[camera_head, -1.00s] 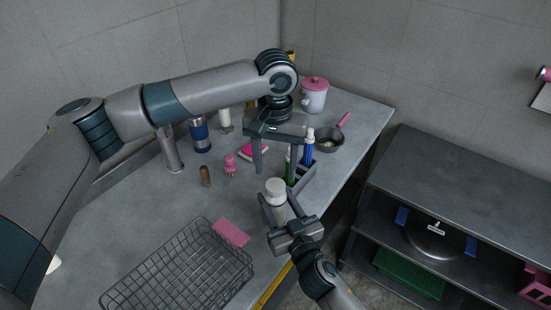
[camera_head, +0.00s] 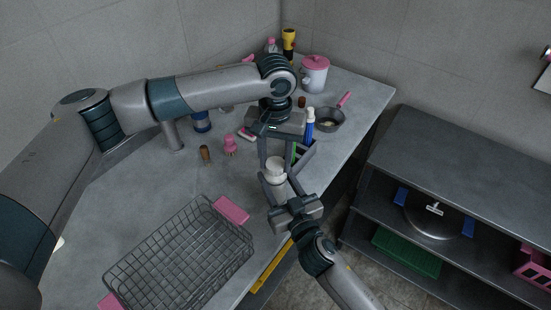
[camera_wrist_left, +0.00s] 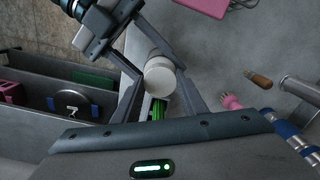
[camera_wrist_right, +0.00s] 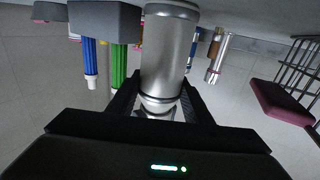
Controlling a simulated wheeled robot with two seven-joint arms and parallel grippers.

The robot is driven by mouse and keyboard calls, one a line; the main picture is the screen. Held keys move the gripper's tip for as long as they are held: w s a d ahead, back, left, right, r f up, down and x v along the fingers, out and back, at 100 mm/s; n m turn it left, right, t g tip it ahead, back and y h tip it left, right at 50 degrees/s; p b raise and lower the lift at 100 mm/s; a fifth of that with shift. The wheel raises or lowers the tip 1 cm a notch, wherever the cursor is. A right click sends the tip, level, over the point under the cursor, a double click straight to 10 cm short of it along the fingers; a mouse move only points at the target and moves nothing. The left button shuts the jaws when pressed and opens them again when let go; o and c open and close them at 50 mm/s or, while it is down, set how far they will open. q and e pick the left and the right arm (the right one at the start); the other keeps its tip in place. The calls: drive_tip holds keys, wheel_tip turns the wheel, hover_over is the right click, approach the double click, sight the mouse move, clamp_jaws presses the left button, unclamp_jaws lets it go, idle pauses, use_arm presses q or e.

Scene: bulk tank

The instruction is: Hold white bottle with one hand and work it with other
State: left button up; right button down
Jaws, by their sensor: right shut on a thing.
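The white bottle (camera_head: 278,188) stands upright near the table's front edge, its round white cap (camera_wrist_left: 160,76) on top. My right gripper (camera_head: 276,186) is shut on the bottle's body, one finger on each side. In the right wrist view the bottle (camera_wrist_right: 170,55) rises between the fingers as a smooth grey-white cylinder. My left gripper (camera_head: 276,164) comes from above with its fingers pointing down and apart, one to each side of the cap. It is open. Whether either left finger touches the cap cannot be told.
A wire basket (camera_head: 205,213) lies left of the bottle. A shelf unit (camera_head: 460,165) stands right.

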use_arm(q)
drive_tip(key=m, duration=1.1)
drive_tip(key=shift+m, duration=0.4)
drive_tip(key=m, duration=0.3)
drive_tip(key=shift+m, duration=0.3)
drive_tip(key=o, duration=1.2)
drive_tip(key=shift+o, duration=0.2)
wheel_tip(320, 180, up, 12)
